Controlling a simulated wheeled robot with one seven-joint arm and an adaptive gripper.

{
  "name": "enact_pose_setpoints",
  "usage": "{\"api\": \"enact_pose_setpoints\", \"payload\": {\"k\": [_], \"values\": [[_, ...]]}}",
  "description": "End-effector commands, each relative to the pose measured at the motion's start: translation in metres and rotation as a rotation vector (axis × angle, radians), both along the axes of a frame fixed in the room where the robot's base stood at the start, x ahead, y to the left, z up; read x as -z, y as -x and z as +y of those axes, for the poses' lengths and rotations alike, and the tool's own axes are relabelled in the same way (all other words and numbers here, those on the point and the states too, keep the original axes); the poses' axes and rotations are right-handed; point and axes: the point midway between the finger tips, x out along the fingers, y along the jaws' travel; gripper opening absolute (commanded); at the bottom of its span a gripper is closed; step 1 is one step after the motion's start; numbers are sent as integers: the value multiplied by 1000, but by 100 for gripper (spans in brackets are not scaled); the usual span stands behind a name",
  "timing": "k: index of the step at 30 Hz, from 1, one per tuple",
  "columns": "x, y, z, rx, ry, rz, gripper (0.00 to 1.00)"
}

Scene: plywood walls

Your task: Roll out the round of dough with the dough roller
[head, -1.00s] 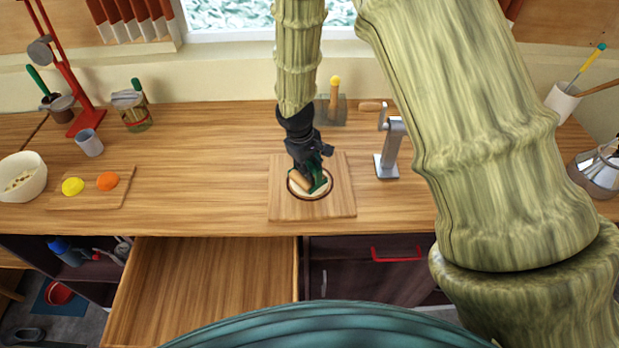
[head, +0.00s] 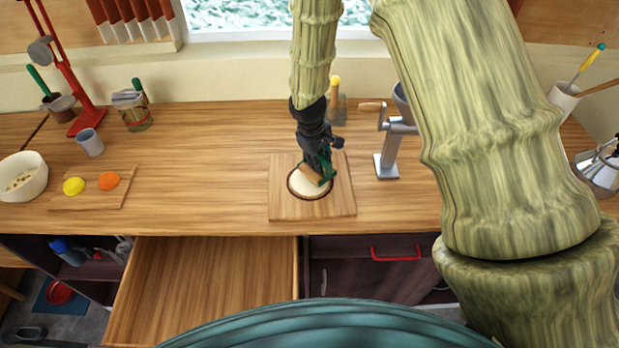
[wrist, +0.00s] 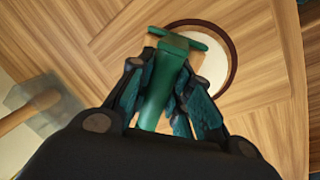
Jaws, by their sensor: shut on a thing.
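The round of dough (head: 309,186) is pale and lies inside a dark ring on a square wooden board (head: 283,207) on the counter. My gripper (head: 318,168) is over the upper right part of the dough. In the wrist view my gripper (wrist: 165,95) is shut on the green handle of the dough roller (wrist: 180,42). The roller's wooden barrel (head: 310,175) lies at the dough, tilted in the head view; I cannot tell how firmly it presses. The dough also shows in the wrist view (wrist: 216,68), partly covered by the roller and fingers.
A metal hand-cranked device (head: 388,160) stands just right of the board. A small board (head: 62,202) with yellow and orange rounds is at left. An open drawer (head: 200,285) juts out below the counter.

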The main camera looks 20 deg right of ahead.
Motion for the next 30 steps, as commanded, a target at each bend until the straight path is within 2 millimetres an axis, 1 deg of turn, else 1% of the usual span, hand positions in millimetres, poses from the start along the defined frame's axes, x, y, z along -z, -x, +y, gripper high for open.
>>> {"api": "enact_pose_setpoints", "payload": {"k": [5, 30], "values": [[0, 1, 2, -1, 0, 0, 1], [2, 20, 42, -2, 1, 1, 1]]}}
